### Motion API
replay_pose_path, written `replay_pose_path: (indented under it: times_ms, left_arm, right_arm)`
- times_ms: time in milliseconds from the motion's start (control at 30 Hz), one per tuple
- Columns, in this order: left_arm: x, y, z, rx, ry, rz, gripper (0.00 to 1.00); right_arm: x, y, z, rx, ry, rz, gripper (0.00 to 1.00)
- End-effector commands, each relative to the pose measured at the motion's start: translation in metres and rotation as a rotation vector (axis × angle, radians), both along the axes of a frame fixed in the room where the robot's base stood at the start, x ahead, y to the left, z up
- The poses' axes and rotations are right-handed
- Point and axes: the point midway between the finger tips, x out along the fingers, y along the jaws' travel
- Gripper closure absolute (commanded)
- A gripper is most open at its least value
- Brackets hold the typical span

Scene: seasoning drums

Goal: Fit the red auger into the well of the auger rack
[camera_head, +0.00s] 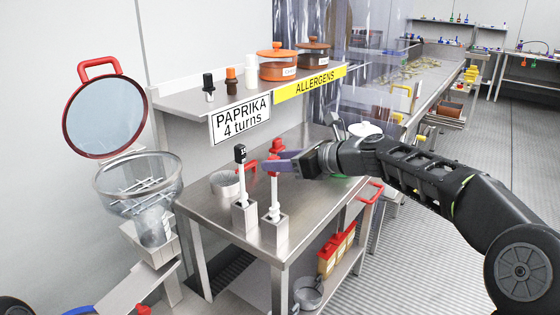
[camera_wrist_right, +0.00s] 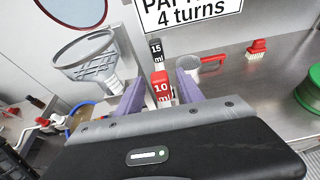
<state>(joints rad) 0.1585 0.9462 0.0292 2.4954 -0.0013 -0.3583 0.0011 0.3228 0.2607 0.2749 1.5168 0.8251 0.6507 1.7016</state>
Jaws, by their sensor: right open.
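The red auger, with a red head marked 10 (camera_wrist_right: 161,88), shows between my right gripper's fingers in the wrist view. In the head view its white shaft (camera_head: 274,188) stands upright, its lower end at the top of a grey block of the auger rack (camera_head: 275,232); how deep it sits cannot be told. My right gripper (camera_head: 280,162) is open, its purple fingers on either side of the red head, with gaps visible in the wrist view (camera_wrist_right: 160,92). A black-headed auger marked 15 (camera_head: 240,155) stands upright in the neighbouring block. My left gripper is not in view.
A steel cup with a red handle (camera_head: 225,184) stands behind the augers on the steel table (camera_head: 315,200). A wire-guarded hopper (camera_head: 140,185) stands left. A shelf (camera_head: 215,100) with jars overhangs the back.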

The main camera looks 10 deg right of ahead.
Motion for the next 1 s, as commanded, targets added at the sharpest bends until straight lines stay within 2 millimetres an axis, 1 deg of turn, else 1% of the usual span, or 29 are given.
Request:
replay_pose_path:
  times_ms: [233,367,467,800,900,1000]
  left_arm:
    - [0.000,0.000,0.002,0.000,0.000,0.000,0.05]
    - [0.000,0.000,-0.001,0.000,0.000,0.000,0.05]
    - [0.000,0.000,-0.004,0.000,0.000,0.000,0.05]
    - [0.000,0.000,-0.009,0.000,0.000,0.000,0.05]
    - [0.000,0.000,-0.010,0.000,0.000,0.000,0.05]
    - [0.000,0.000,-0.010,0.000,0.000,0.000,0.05]
  right_arm:
    - [-0.001,-0.001,0.005,-0.001,-0.001,-0.001,0.55]
    - [-0.011,-0.010,0.008,-0.001,-0.001,-0.002,0.55]
    - [-0.023,-0.020,0.013,-0.002,-0.001,-0.003,0.55]
    - [-0.073,-0.060,0.037,-0.002,-0.001,-0.002,0.55]
    - [-0.082,-0.068,0.042,-0.001,-0.001,-0.002,0.55]
    - [-0.086,-0.071,0.043,0.000,0.000,-0.001,0.55]
